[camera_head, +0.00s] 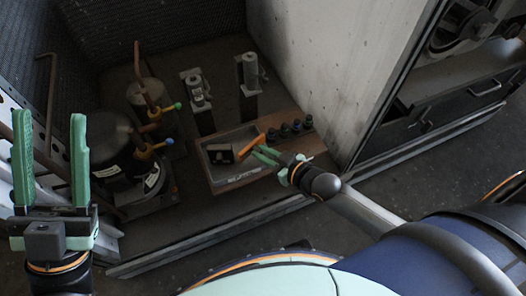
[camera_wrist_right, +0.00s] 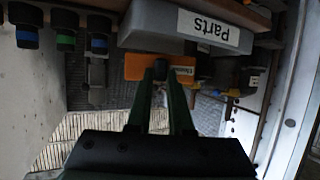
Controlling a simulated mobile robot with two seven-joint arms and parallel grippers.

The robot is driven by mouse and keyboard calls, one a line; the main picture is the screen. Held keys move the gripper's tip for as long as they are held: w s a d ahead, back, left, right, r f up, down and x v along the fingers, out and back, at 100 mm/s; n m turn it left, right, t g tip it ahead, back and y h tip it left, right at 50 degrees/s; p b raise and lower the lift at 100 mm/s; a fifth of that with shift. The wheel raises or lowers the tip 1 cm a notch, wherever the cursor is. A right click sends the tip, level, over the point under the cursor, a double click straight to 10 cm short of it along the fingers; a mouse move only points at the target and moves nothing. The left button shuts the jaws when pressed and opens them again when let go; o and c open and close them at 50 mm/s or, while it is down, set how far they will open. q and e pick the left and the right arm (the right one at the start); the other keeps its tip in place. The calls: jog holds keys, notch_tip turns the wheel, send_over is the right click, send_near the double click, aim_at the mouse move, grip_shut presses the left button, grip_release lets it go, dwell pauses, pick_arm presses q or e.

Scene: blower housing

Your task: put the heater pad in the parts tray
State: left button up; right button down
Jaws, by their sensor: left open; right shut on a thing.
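The orange heater pad (camera_head: 251,146) is held by my right gripper (camera_head: 261,154), which is shut on it. The tray's "Parts" label (camera_wrist_right: 208,29) shows in the right wrist view. I cannot tell whether pad and tray touch. My left gripper (camera_head: 50,120) is open and empty at the far left.
A black part (camera_head: 219,153) shows in the tray. Several dark knob-like parts (camera_head: 297,127) stand right of it on the wooden shelf (camera_head: 280,111). Black compressors (camera_head: 112,150) with copper pipes are on the left. A pale wall (camera_head: 325,60) rises on the right.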

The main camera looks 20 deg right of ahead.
jog(key=shift+f, duration=0.45)
jog(key=c, duration=0.8)
grip_release()
